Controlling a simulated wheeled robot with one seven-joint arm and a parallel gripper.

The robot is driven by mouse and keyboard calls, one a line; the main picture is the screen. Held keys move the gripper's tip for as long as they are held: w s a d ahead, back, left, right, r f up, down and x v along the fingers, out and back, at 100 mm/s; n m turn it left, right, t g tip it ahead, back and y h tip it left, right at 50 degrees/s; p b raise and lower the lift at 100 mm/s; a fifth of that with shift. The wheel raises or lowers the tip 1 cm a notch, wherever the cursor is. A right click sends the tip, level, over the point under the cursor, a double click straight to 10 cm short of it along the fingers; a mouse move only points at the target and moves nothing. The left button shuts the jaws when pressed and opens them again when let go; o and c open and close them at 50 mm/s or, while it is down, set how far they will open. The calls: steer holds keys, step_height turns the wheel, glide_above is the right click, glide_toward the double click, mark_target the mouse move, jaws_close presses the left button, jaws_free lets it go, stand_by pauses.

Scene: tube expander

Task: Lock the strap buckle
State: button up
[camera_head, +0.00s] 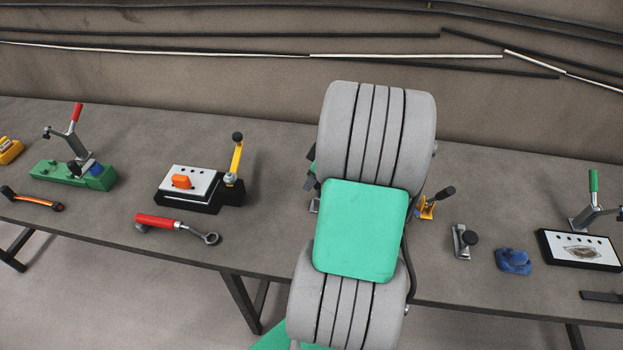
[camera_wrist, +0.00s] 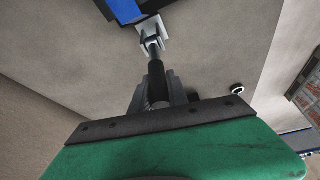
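In the wrist view, my gripper (camera_wrist: 160,92) shows as grey fingers beyond a dark bar and a green housing. A black rod-like handle (camera_wrist: 154,70) stands between or just beyond the fingers. I cannot tell whether they touch it. The handle leads up to a pale metal bracket (camera_wrist: 152,28) beside a blue part (camera_wrist: 122,8). I cannot tell whether this is the strap buckle. In the head view, my grey and green arm covers the middle of the table and hides my gripper. No strap buckle can be clearly made out there.
The long grey table (camera_head: 260,240) holds a red-handled clamp (camera_head: 76,140), a red-handled wrench (camera_head: 165,222), a black-and-white fixture (camera_head: 190,185), a yellow clamp (camera_head: 428,207), a small metal clamp (camera_head: 462,240), a blue lump (camera_head: 513,261) and a green-handled fixture (camera_head: 580,248). A wall stands behind.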

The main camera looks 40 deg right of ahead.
jaws_close()
stand_by(0.9)
